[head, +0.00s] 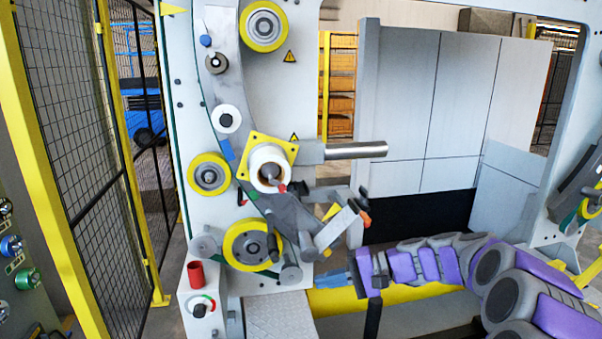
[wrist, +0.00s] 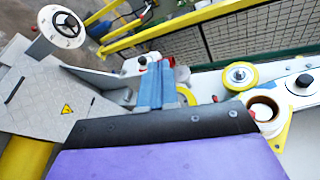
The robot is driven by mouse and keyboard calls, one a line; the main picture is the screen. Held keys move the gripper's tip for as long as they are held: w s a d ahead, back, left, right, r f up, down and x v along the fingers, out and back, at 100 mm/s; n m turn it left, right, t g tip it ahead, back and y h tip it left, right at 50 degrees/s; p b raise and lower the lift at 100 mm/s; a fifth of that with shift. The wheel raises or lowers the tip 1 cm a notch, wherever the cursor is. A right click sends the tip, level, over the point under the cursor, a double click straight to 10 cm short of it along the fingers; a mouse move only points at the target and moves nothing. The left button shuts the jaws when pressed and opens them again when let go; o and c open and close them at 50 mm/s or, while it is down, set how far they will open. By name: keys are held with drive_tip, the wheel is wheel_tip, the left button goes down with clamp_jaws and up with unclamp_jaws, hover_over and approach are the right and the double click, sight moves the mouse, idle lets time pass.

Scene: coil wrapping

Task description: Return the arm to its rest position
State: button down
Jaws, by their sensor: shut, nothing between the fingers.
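My purple and grey arm reaches from the lower right of the head view toward the machine. My gripper (head: 335,279) is at its left end, with blue fingers shut and empty. The gripper also shows in the wrist view (wrist: 157,87), beyond the dark and purple arm casing. It is low in front of the wrapping machine (head: 300,22), to the right of the large lower yellow roller (head: 252,245). I cannot tell its exact distance from the machine.
A white roll (head: 268,165) sits on a yellow plate, with a metal bar (head: 355,150) beside it. A red-topped control box (head: 196,275) stands at the lower left. A yellow-framed mesh fence (head: 75,130) runs along the left.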

drive_tip(key=s+a+f+n+g+h, duration=0.2)
drive_tip(key=s+h, duration=0.2)
drive_tip(key=s, duration=0.8)
drive_tip(key=s+a+f+n+g+h, duration=0.1)
drive_tip(key=s+g+h, duration=0.15)
drive_tip(key=s, duration=0.85)
drive_tip(key=s+d+f+h, duration=0.2)
drive_tip(key=s+d+h, duration=0.2)
drive_tip(key=s, duration=0.4)
drive_tip(key=s+d+f+n+t+h, duration=0.1)
drive_tip(key=s+d+f+h, duration=0.2)
drive_tip(key=s+d, duration=0.4)
drive_tip(key=shift+s+d+h, duration=0.25)
drive_tip(key=shift+s+h, duration=0.1)
drive_tip(key=shift+s, duration=0.5)
